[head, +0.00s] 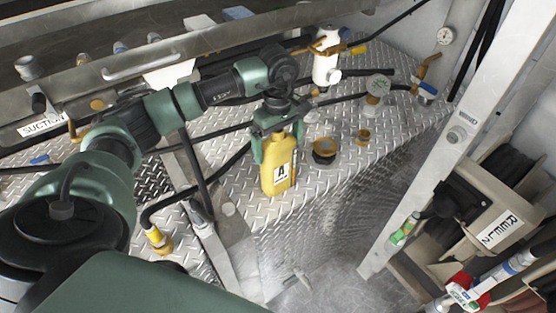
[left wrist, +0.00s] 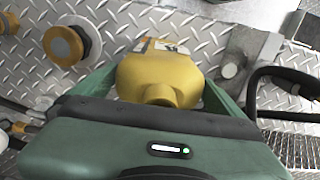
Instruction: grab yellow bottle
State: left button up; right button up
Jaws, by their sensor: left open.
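The yellow bottle (head: 280,165) has a white label with an "A" and stands upright on the diamond-plate deck in the head view. My left gripper (head: 276,145) reaches over it from above, with its green fingers on both sides of the bottle's upper part. In the left wrist view the bottle (left wrist: 160,75) lies between the two open fingers (left wrist: 158,95), its neck toward the palm. Whether the fingers touch its sides cannot be told. My right gripper is in neither view.
A white filter unit (head: 326,62) stands behind. Black hoses (head: 200,135) run across the deck. A metal post (head: 430,150) and reels stand at right.

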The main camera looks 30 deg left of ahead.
pick_arm(q)
jog(key=shift+f, duration=0.2)
jog(key=shift+r, duration=0.1)
jog(key=c, duration=1.7)
jog(key=shift+w, duration=0.1)
